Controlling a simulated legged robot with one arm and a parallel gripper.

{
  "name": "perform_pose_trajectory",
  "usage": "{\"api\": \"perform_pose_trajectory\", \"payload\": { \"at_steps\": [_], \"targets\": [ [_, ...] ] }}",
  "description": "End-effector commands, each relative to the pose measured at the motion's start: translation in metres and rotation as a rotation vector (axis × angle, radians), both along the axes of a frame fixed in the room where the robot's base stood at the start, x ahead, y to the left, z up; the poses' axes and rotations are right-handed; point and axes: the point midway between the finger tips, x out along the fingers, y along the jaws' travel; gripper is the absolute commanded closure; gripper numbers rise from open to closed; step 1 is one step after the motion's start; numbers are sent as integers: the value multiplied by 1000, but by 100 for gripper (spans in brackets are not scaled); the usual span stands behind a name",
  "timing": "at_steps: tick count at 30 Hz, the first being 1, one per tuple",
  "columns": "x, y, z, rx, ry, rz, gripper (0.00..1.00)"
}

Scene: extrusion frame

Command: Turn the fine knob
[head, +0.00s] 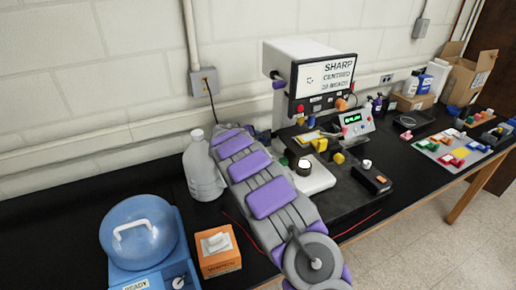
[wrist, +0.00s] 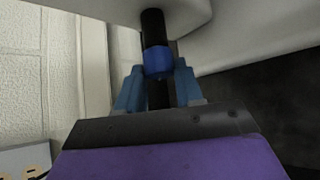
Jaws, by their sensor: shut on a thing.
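A blue knob (wrist: 158,61) on a black shaft shows in the wrist view, beneath a pale grey-white body. My gripper (wrist: 158,88) has its two blue fingers on either side of the shaft, just by the blue part, and is shut on it. No label on the knob can be read, so I cannot tell by marking that it is the fine knob.
A clear jug (head: 203,172) stands just left of my arm. A blue lidded device (head: 139,236) and an orange tissue box (head: 219,251) are at the front left. A green-display box (head: 355,123) and a mat of coloured blocks (head: 452,151) are to the right.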

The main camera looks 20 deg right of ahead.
Motion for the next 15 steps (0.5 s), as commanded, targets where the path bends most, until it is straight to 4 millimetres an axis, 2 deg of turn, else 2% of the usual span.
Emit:
{"api": "perform_pose_trajectory", "payload": {
  "at_steps": [15],
  "targets": [
    [-1,0,-3,3,-73,-2,94]
  ]
}}
